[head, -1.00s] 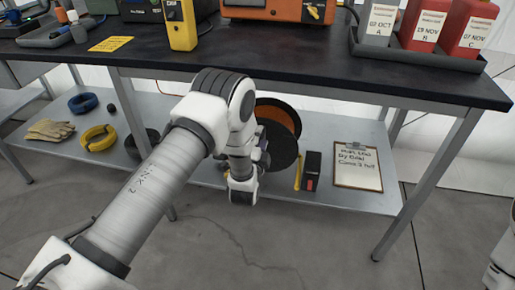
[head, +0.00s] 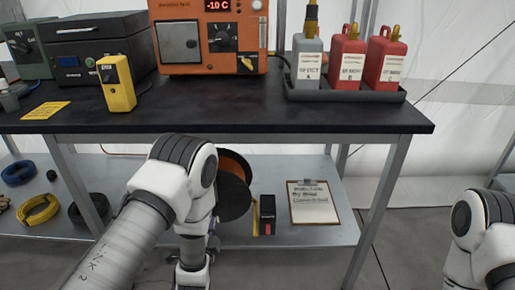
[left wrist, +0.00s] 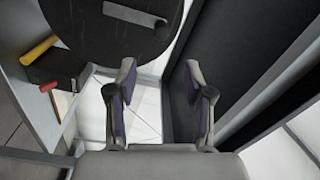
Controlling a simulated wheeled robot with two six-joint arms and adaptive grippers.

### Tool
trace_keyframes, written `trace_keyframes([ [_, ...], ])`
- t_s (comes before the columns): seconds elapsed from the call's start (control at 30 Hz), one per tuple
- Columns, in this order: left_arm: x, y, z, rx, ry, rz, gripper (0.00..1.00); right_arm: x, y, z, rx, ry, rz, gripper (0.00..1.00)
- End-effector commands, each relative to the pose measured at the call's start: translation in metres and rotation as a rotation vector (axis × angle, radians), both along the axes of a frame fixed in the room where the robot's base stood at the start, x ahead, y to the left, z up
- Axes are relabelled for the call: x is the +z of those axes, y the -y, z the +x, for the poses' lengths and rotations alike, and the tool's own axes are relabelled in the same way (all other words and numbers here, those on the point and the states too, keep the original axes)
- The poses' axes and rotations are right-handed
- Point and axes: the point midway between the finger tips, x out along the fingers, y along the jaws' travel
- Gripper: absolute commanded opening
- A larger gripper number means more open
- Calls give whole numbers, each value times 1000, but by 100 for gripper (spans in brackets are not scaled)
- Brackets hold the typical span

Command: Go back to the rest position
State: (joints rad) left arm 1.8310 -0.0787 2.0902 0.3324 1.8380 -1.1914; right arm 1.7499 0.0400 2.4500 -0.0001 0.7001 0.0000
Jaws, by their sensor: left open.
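My left arm (head: 190,185) comes in from the left in the head view and bends down at the elbow in front of the bench's lower shelf. My left gripper (left wrist: 159,92) shows in the left wrist view with its two fingers apart and nothing between them. In the head view its fingers cannot be made out. Part of my right arm (head: 480,235) shows at the right edge of the head view, clear of the bench; its gripper is out of the picture.
The dark bench top (head: 250,116) holds an orange device (head: 208,40), a yellow meter (head: 117,84) and a tray (head: 345,93) with bottles. A spool (head: 234,190), a black-and-red box (head: 267,214) and a clipboard (head: 313,203) are on the lower shelf. Floor right of the bench is clear.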

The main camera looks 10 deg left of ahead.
Motion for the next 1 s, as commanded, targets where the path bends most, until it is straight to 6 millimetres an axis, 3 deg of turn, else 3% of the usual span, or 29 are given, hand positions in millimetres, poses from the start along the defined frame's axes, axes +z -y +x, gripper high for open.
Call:
trace_keyframes([
  [0.07, -8, -6, -5, 13, -18, -3, 51, 0, 0, 0, 0, 0, 0, 55],
  [0.17, -39, -15, -31, 19, -147, -37, 51, 0, 0, 0, 0, 0, 0, 55],
  [0.27, -97, -16, -78, 38, -410, -251, 51, 0, 0, 0, 0, 0, 0, 55],
  [0.33, -134, -10, -121, 92, -603, -450, 51, 0, 0, 0, 0, 0, 0, 55],
  [0.4, -160, -3, -164, 175, -765, -625, 51, 0, 0, 0, 0, 0, 0, 55],
  [0.53, -185, 11, -239, 380, -1004, -884, 51, 0, 0, 0, 0, 0, 0, 55],
  [0.63, -190, 21, -292, 586, -1148, -1040, 51, 0, 0, 0, 0, 0, 0, 55],
  [0.73, -191, 26, -326, 824, -1200, -1170, 51, 0, 0, 0, 0, 0, 0, 55],
  [0.8, -156, 26, -324, 842, -1180, -1189, 51, 35, 0, -1, 0, -2, 0, 55],
  [1.0, -91, 26, -323, 839, -1178, -1187, 51, 101, 0, 0, 0, 0, 0, 55],
])
